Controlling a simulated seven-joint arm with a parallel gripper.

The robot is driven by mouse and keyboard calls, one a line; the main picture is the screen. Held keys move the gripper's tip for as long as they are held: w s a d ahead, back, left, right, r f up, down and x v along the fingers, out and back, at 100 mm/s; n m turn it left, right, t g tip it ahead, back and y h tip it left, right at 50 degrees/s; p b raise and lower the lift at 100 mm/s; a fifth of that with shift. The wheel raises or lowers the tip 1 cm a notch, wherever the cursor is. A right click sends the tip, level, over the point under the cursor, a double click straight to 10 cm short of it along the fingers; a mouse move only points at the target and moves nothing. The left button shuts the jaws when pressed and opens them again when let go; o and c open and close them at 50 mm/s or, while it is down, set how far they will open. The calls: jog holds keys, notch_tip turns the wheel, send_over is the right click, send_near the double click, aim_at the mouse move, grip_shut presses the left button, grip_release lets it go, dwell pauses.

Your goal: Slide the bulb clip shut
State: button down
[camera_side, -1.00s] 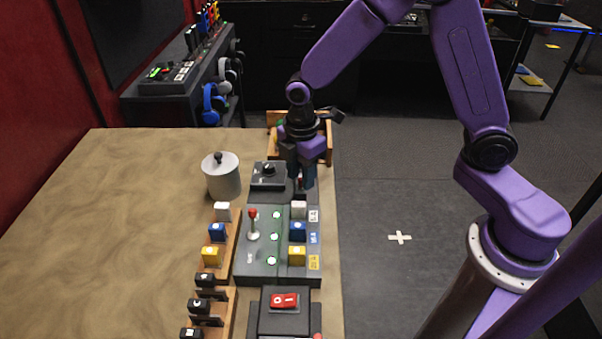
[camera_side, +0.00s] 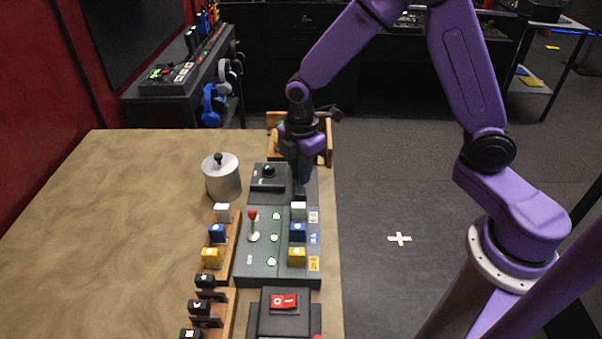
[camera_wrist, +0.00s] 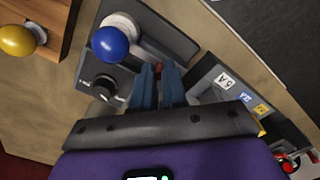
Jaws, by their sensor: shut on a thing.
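My gripper (camera_side: 302,182) points down over the far end of the dark console in the side view. In the wrist view its two blue fingers (camera_wrist: 159,70) are close together, shut on the bulb clip, which is mostly hidden between them. A blue bulb (camera_wrist: 110,44) sits in a white round socket (camera_wrist: 122,26) on the dark plate, just up and left of the fingers in the wrist view. In the side view my gripper hides the bulb and its socket.
A black knob (camera_side: 268,171) is left of my fingers; it also shows in the wrist view (camera_wrist: 105,87). A metal canister (camera_side: 221,178) stands left. A wooden rack (camera_side: 328,143) is behind. The table's left is clear.

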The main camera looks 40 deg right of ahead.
jog(key=c, duration=1.1)
grip_release()
jog(key=shift+w+d, duration=0.2)
jog(key=shift+c, duration=0.2)
jog(key=shift+a+r, duration=0.1)
jog(key=shift+r, duration=0.1)
notch_tip(320, 180, up, 17)
jog(key=s+d+f+m, duration=0.1)
jog(key=s+d+f, duration=0.1)
jog(key=s, duration=0.6)
jog(key=s+d+f+m, duration=0.2)
jog(key=s, duration=0.7)
jog(key=s+d+f+m, duration=0.2)
jog(key=s+f, duration=0.1)
jog(key=s, duration=0.6)
jog(key=shift+s+d, duration=0.15)
